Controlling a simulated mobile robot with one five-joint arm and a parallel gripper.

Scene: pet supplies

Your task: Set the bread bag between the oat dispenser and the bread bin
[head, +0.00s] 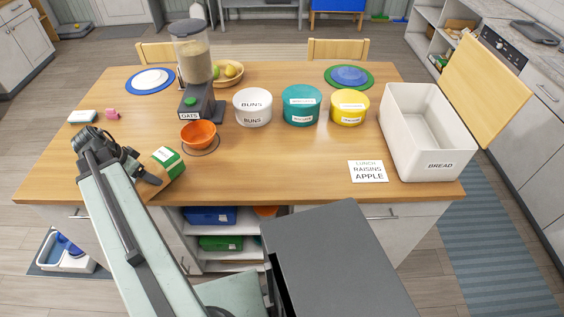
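A small package with green and white faces (167,159), possibly the bread bag, is at the table's front left. Its lower part looks brown and is partly hidden by my gripper. My gripper (151,179) is right beside it at its left; whether the fingers are apart or closed on it is unclear. The oat dispenser (193,60), grey with a clear hopper and an OATS label, stands upright at the back left. The white bread bin (431,164), labelled BREAD, stands at the right end with its wooden lid (484,88) open; its visible inside looks empty.
Between dispenser and bin stand a white BUNS tub (252,118), a teal tub (301,118) and a yellow tub (349,118). An orange bowl (198,139) sits before the dispenser. A card (368,181) lies near the bin. The front middle of the wooden table (275,165) is clear.

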